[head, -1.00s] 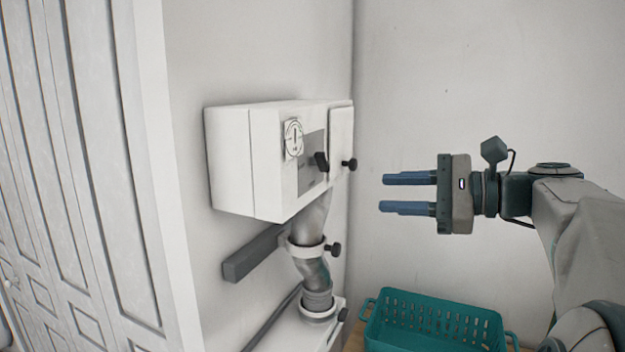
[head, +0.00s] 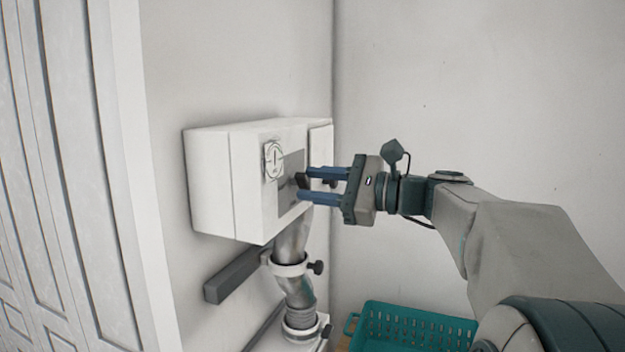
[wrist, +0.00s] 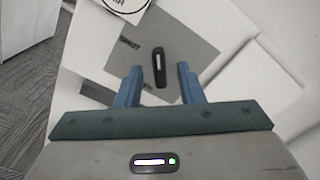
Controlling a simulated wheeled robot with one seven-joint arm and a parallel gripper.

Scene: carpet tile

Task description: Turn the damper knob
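The damper knob is a dark, elongated knob with a white stripe (wrist: 158,62) on a grey panel (wrist: 185,50) of the white wall box (head: 212,180). Small printed text on the panel is too blurred to read surely. In the head view the knob (head: 302,181) is at my fingertips, partly hidden. My gripper (head: 304,184) is open, pointing left at the panel. In the wrist view its two blue fingers (wrist: 160,70) stand on either side of the knob, with visible gaps. I cannot tell how far the fingertips reach along it.
A round dial (head: 273,160) is left of the knob on the box front. A metal duct (head: 294,238) with a collar and black side knob (head: 316,267) hangs below. A teal basket (head: 420,325) sits lower right. The right wall area is clear.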

